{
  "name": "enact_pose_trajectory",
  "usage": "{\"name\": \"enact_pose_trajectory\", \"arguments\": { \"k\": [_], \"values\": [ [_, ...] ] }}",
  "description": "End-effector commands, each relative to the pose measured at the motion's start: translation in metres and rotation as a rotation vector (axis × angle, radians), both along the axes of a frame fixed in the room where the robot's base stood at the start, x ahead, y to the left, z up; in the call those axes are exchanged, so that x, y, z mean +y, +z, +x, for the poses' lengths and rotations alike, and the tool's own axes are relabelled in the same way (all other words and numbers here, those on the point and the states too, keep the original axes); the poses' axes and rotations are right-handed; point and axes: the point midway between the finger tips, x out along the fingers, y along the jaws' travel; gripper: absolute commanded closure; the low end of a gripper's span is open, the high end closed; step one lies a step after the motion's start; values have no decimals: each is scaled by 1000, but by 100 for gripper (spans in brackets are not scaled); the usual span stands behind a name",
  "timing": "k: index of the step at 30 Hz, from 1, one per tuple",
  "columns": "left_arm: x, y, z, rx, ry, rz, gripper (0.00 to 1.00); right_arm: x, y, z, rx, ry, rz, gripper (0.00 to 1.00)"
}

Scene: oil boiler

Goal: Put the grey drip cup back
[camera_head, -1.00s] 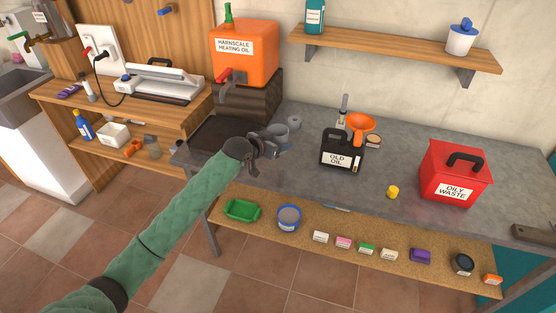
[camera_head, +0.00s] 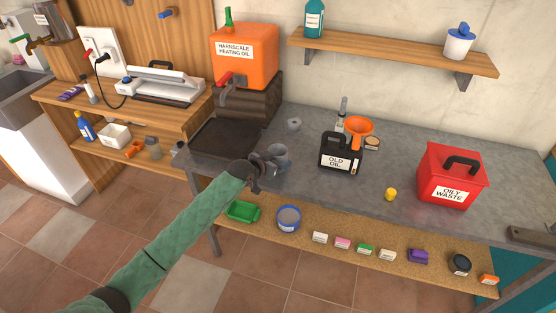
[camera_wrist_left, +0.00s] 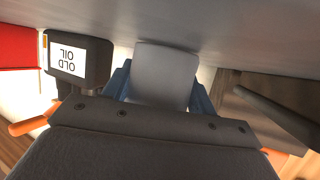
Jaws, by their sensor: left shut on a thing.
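The grey drip cup (camera_head: 281,151) is over the grey worktop, to the right of the dark tray under the oil tank. My left gripper (camera_head: 268,162) is shut on it from its left side. In the left wrist view the grey cup (camera_wrist_left: 165,72) sits between the blue fingers, against the grey worktop surface. I cannot tell whether its base touches the worktop. The dark tray (camera_head: 222,139) lies below the red tap (camera_head: 226,79) of the orange heating oil tank (camera_head: 246,58), and its surface looks empty. My right gripper is out of view.
A yellow cap (camera_head: 390,194) and a red oily waste bin (camera_head: 452,176) are farther right.

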Motion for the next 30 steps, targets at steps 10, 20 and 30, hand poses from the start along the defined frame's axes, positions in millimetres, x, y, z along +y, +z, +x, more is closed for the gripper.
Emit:
{"name": "enact_pose_trajectory", "arguments": {
  "k": [10, 20, 30],
  "values": [
    [0, -2, 0, 0, 0, 0, 21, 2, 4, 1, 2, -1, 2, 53],
    [0, 1, 0, -1, 0, -1, 21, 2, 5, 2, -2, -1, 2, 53],
    [31, 17, -36, -1, 0, 0, 21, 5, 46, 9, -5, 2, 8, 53]
  ]
}}
